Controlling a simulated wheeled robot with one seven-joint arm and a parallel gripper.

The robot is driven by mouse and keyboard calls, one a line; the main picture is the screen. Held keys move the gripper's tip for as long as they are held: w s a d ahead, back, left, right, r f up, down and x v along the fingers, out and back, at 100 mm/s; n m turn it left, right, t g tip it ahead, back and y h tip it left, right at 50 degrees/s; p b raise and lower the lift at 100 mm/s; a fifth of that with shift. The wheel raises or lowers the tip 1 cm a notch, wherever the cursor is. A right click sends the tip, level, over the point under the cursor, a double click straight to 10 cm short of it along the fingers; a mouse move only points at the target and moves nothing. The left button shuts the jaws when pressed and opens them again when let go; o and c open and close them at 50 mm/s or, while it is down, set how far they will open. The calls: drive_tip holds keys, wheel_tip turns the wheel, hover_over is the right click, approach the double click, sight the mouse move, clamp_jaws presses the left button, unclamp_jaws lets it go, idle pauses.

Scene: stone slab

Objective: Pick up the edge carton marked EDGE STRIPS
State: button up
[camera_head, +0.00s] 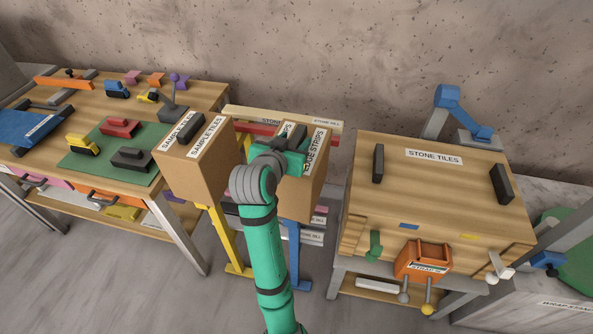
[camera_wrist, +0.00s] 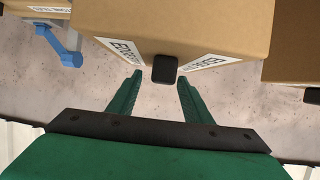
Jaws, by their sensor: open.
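The edge carton (camera_head: 303,196) is a brown box with a white EDGE STRIPS label, on a blue stand between the two tables. My green arm and gripper (camera_head: 291,142) cover part of its top in the head view. In the wrist view, the carton (camera_wrist: 190,22) fills the upper middle, with labels on both sides of a black block-shaped grip (camera_wrist: 164,69). My gripper (camera_wrist: 160,79) is open there, its two green fingers apart and pointing at the carton. The black grip shows between the fingertips, slightly beyond them; contact cannot be told.
A similar SAMPLE TILES carton (camera_head: 196,168) stands close on the left, on a yellow stand. The STONE TILES table (camera_head: 420,200) is close on the right, with black blocks and a blue clamp-like arm (camera_head: 458,112). A cluttered workbench (camera_head: 95,92) is far left. Stone sill boards lie behind.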

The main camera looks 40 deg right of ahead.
drive_tip(key=shift+x, duration=1.45)
drive_tip(key=shift+c, duration=0.3)
drive_tip(key=shift+a, duration=0.1)
clamp_jaws()
